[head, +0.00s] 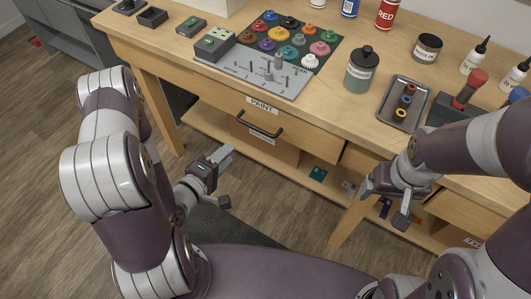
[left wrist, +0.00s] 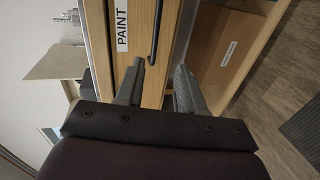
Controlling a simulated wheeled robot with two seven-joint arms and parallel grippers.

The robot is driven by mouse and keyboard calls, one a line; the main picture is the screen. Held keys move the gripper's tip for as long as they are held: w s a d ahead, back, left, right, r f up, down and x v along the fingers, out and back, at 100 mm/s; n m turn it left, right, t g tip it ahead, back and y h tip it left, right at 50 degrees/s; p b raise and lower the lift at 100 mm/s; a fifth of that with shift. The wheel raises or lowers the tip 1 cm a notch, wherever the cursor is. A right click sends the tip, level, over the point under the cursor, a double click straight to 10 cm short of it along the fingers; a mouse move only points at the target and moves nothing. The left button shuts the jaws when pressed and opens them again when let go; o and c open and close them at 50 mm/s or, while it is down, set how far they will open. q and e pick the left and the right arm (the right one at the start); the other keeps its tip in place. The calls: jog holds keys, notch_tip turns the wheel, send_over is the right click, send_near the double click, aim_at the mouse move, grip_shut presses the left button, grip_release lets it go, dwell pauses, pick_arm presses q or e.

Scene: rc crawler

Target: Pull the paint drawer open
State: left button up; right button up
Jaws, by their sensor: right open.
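The paint drawer (head: 285,133) is in the front of the wooden workbench, marked with a white PAINT label, and looks shut. Its black bar handle (head: 260,130) is on its front. In the left wrist view the handle (left wrist: 156,35) lies ahead of the gap between my left fingers, apart from them, beside the PAINT label (left wrist: 122,27). My left gripper (head: 226,180) is open and empty, in front of and below the handle to the left; its two fingers also show in the left wrist view (left wrist: 158,85). My right gripper (head: 385,205) is open and empty, in front of the bench's right part.
A cardboard box (head: 268,150) sits on the shelf below the drawer. Open floor lies in front.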

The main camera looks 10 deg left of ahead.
pick_arm(q)
jog(key=x, duration=1.2)
jog(key=shift+w+d+r+n, duration=0.25)
jog(key=shift+w+r+n, duration=0.05)
jog(key=shift+w+r, duration=0.05)
grip_shut()
